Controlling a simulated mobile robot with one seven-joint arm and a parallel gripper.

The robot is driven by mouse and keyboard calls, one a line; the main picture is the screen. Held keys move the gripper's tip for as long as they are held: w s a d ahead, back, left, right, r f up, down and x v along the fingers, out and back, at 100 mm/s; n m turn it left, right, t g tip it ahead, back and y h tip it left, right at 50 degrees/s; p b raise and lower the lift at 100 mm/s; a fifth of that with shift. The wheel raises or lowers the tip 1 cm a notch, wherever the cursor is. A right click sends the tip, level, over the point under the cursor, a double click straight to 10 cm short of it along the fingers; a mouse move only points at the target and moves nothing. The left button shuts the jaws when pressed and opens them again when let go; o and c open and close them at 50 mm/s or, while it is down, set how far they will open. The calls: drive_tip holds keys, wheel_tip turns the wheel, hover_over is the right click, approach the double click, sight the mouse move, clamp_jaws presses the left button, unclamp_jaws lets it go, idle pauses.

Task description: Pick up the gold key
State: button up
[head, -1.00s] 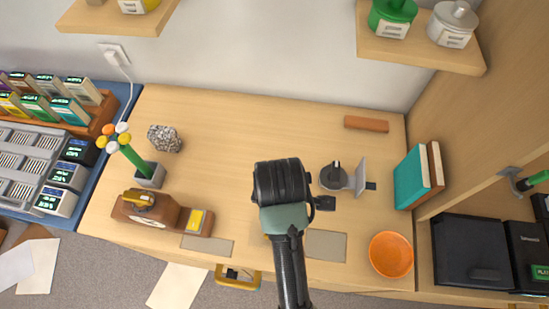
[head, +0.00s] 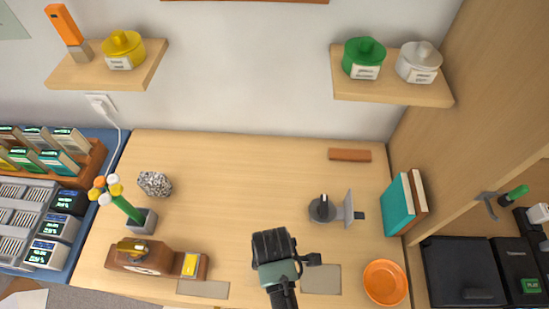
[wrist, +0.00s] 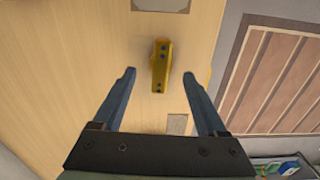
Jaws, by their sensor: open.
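A gold piece with dark holes (wrist: 160,66), which I take to be the gold key, stands out against the pale wood in the wrist view. It appears between and beyond the tips of my gripper (wrist: 159,76). The two blue-grey fingers are spread wide, one on each side, with nothing held between them. The gap in depth to the piece is hard to judge. In the head view my black wrist (head: 274,246) is over the front of the desk, and the fingers and gold piece are hidden there.
The desk (head: 240,190) holds a brown box (head: 125,260) at front left, with a yellow-gold item on top, and a flower pot. To the right are a dark round stand (head: 322,210), an orange bowl (head: 385,283) and books (head: 399,205). The back middle is clear.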

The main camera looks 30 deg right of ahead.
drive_tip(key=shift+a+f, duration=0.1)
drive_tip(key=shift+f, duration=1.4)
drive_tip(key=shift+c, duration=0.2)
clamp_jaws()
